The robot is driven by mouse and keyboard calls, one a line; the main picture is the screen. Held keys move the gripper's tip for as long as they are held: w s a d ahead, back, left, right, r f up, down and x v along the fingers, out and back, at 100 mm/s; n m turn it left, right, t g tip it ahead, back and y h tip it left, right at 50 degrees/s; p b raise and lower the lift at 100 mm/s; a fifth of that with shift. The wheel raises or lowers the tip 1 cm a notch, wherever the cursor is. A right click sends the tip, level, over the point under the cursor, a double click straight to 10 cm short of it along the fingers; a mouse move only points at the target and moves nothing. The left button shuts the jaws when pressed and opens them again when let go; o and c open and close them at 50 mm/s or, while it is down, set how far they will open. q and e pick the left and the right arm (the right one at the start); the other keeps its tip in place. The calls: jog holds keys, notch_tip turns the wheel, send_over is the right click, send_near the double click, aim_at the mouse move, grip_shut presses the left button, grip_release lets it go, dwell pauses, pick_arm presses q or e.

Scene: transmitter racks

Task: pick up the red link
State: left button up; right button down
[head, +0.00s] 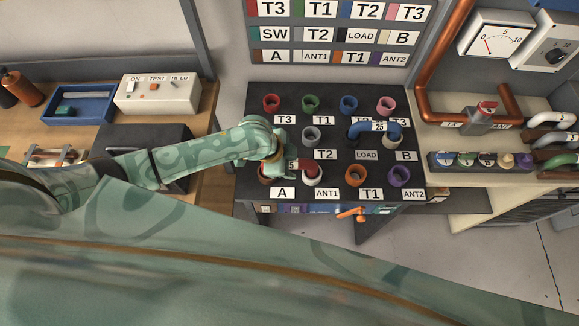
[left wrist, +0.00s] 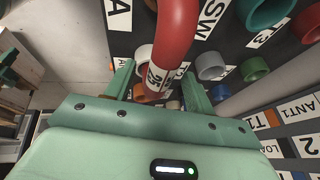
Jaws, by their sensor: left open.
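The red link (head: 307,165) is a curved red tube with a white number label, on the dark socket panel (head: 262,95). In the head view it is mostly hidden behind my left gripper (head: 274,162), with a small part showing near the ANT1 socket. In the left wrist view the red link (left wrist: 174,40) comes down from the top edge, its labelled part lying between the two spread fingers of my left gripper (left wrist: 158,84). The gripper is open around it; I cannot tell whether a finger touches it. My right gripper is not in view.
A blue link (head: 375,129) sits at the LOAD and B sockets, right of my left gripper. Several coloured sockets stick up around it. A grey-white switch box (head: 158,94) and blue tray (head: 80,105) stand left; a copper pipe (head: 432,75) and link rack (head: 480,162) stand right.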

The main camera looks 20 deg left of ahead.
pick_arm(q)
jog(key=shift+x, duration=1.15)
jog(key=shift+c, duration=0.6)
grip_shut()
jog(key=shift+r, duration=0.2)
